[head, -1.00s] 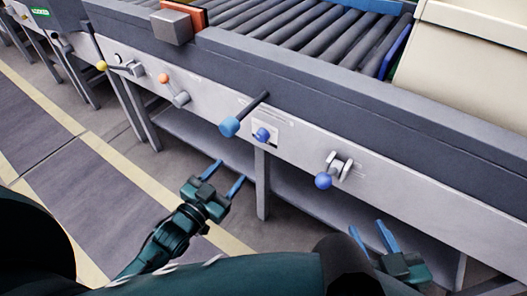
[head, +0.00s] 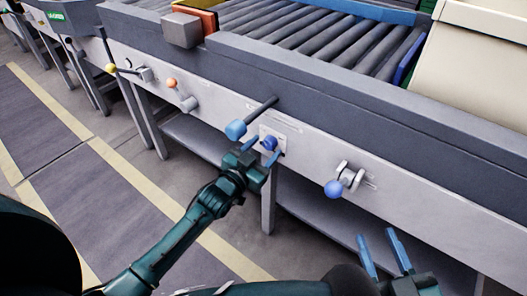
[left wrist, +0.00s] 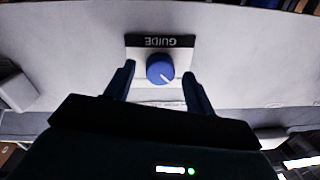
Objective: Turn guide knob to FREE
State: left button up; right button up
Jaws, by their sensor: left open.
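The guide knob (head: 269,143) is a round blue knob on a white plate on the conveyor's pale front panel. In the left wrist view the knob (left wrist: 160,69) has a white pointer line towards the lower right, and the plate reads GUIDE upside down. My left gripper (head: 261,146) is open in front of the knob. In the left wrist view its fingers stand on either side of the knob, apart from it, with the fingertips (left wrist: 160,76) near its height. My right gripper (head: 380,246) is open and empty at the lower right, away from the panel.
A black lever with a blue end (head: 236,130) sticks out just left of the knob. A blue-ball crank (head: 334,189) is further right on the panel. An orange-ball lever (head: 172,83) and a yellow-ball lever (head: 111,69) are to the left. Rollers (head: 320,40) lie above.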

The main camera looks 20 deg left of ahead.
pick_arm(q)
jog(key=shift+w+d, duration=0.1)
jog(key=shift+w, duration=0.05)
jog(key=c, duration=1)
